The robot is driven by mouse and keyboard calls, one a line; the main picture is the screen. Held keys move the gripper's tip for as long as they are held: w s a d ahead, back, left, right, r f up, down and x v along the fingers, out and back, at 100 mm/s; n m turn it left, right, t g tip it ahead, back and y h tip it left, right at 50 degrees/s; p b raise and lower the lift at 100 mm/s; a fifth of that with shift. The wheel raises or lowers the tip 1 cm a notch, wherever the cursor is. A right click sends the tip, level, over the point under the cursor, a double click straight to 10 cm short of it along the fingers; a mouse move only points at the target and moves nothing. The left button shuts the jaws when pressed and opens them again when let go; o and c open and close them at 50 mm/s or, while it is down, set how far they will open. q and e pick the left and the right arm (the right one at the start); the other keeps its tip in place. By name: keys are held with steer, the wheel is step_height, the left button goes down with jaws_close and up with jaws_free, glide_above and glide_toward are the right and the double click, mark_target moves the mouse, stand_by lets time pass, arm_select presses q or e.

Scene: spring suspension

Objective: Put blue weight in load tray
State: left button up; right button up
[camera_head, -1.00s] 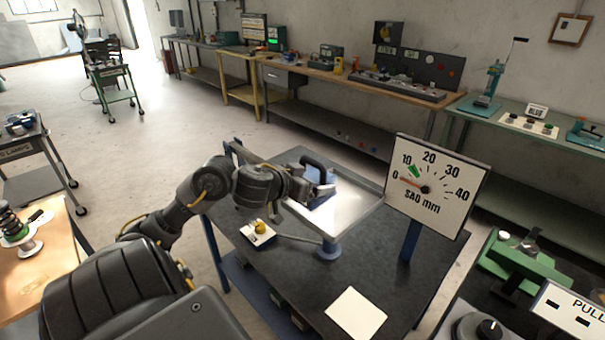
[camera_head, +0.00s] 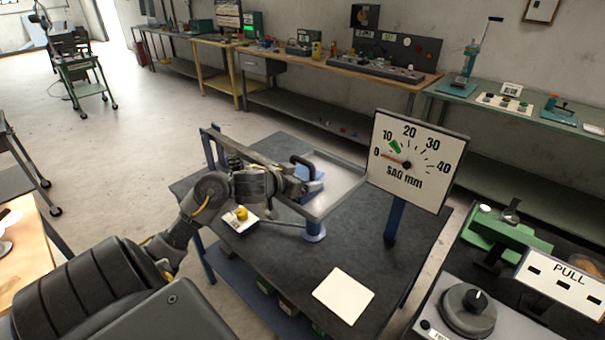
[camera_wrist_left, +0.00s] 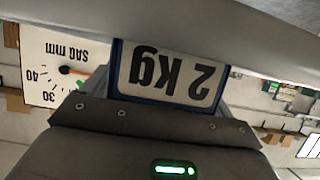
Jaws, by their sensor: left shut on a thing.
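The blue weight (camera_head: 314,173) with a dark handle is at the left part of the metal load tray (camera_head: 350,190). In the left wrist view the weight (camera_wrist_left: 170,75) shows an upside-down "2 kg" label in a blue frame. My left gripper (camera_head: 303,185) is shut on the weight. The gripper hides part of it, and I cannot tell whether its base touches the tray. The tray sits above a blue post on the dark table. My right gripper is not in view.
The sag gauge (camera_head: 418,160) stands right of the tray, with its red pointer near 0. A yellow knob on a white block (camera_head: 240,218) and a white plate (camera_head: 343,296) are on the table. A green device (camera_head: 505,235) stands at the right.

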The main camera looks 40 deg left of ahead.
arm_select(q)
steer(key=shift+r, duration=0.15)
steer(key=o, duration=1.6)
steer(key=shift+f, duration=0.4)
steer(key=shift+o, duration=1.3)
steer(key=shift+s, duration=0.1)
steer(key=shift+s+d+r, duration=0.1)
steer(key=shift+d+r, duration=0.05)
steer(key=shift+r, duration=0.1)
steer(key=shift+s, duration=0.1)
steer(key=p+v, duration=0.2)
steer(key=v, duration=0.9)
steer(key=shift+s+r, duration=0.15)
steer(key=shift+s, duration=0.2)
